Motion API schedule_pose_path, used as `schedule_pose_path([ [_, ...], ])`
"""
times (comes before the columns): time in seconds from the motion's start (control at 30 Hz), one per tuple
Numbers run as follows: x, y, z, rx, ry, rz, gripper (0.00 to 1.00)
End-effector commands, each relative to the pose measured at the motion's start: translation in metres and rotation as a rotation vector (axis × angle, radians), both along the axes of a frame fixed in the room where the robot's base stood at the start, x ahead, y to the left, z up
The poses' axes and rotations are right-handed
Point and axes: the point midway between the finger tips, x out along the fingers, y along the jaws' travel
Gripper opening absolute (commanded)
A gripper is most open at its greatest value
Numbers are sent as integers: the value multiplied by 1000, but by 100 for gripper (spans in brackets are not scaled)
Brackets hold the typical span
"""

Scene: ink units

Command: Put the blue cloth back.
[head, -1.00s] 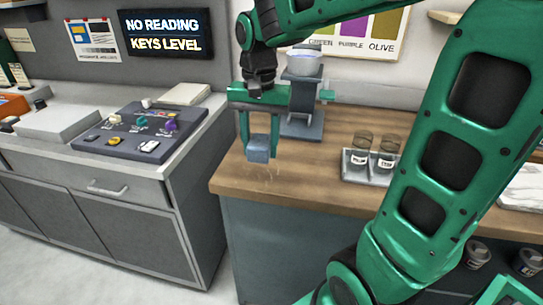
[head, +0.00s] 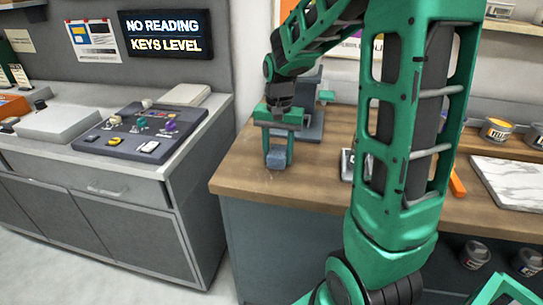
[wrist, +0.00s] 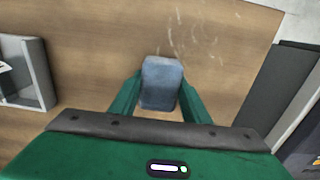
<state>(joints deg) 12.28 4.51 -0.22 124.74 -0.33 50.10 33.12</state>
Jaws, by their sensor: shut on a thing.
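The blue cloth (head: 276,159) is a small grey-blue folded block between the fingers of my gripper (head: 277,152), low over the left part of the wooden counter. In the wrist view the cloth (wrist: 161,83) sits between the two green fingertips (wrist: 160,95), which close on it from both sides. I cannot tell whether its underside touches the wood. Faint pale streaks mark the counter just beyond it in the wrist view.
The wooden counter (head: 240,177) ends in a front edge near the cloth. A grey tray (wrist: 28,85) lies to the left in the wrist view. A control panel (head: 140,132) sits on the grey cabinet at left. A marble slab (head: 515,183) lies at right.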

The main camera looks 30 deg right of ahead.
Motion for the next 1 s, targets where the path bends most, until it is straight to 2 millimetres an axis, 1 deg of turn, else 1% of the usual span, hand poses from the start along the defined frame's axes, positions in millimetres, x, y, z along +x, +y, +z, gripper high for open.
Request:
schedule_pose_path([
  [0.33, 0, 0, -3, 0, 1, 0, 21],
  [0.37, 0, 0, -3, 0, 1, 0, 45],
  [0.4, 0, 0, -3, 1, 1, 0, 54],
  [0.43, 0, 1, -3, 1, 1, 1, 61],
  [0.77, 0, 1, -1, 0, 0, 2, 61],
  [0.87, 1, 1, 6, -1, -2, 2, 61],
  [0.97, 1, 1, 19, -1, -2, 2, 61],
  [1.0, 1, 1, 27, -1, -5, 2, 61],
])
